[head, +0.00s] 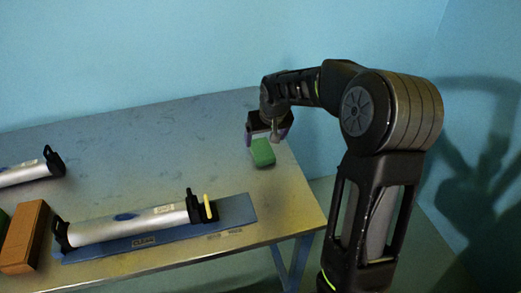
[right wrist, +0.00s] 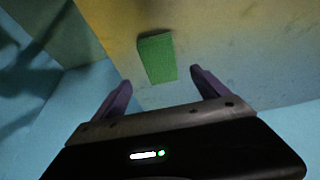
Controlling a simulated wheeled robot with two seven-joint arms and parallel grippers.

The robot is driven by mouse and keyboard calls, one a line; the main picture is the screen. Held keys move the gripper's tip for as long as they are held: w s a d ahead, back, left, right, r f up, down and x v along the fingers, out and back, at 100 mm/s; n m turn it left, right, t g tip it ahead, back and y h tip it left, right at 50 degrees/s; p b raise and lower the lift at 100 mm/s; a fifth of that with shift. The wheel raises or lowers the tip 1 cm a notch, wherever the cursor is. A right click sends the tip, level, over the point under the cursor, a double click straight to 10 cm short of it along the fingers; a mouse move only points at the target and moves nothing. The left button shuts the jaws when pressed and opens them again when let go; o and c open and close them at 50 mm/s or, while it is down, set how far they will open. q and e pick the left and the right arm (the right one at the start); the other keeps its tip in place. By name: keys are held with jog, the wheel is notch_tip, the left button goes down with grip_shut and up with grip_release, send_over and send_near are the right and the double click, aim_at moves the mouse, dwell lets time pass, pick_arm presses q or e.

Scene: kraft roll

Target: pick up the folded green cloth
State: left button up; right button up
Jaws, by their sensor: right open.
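The folded green cloth (head: 263,153) is a small green block shape on the table, near its right edge. In the right wrist view the cloth (right wrist: 158,58) lies beyond the fingertips, roughly centred between them. My right gripper (head: 268,137) is open, just behind the cloth in the head view. Its two purple fingers also show in the right wrist view (right wrist: 158,82), with nothing between them. Whether the fingers touch the cloth cannot be told, but a gap shows in the wrist view. My left gripper is not in view.
A silver roll (head: 130,226) with black end holders lies on a blue mat (head: 237,211) at the front. A brown block (head: 25,237) stands left of it, with another silver roll (head: 20,174) behind. The table's (head: 160,130) middle and back are clear.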

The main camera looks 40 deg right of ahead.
aim_at(262, 148)
jog(key=shift+x, duration=1.05)
jog(key=shift+p+x, duration=0.6)
jog(key=shift+x, duration=2.05)
jog(key=shift+c, duration=0.2)
jog(key=c, duration=1.4)
jog(key=shift+r, duration=0.15)
notch_tip(262, 148, up, 10)
jog(key=shift+f+b, duration=0.1)
jog(key=shift+b, duration=0.35)
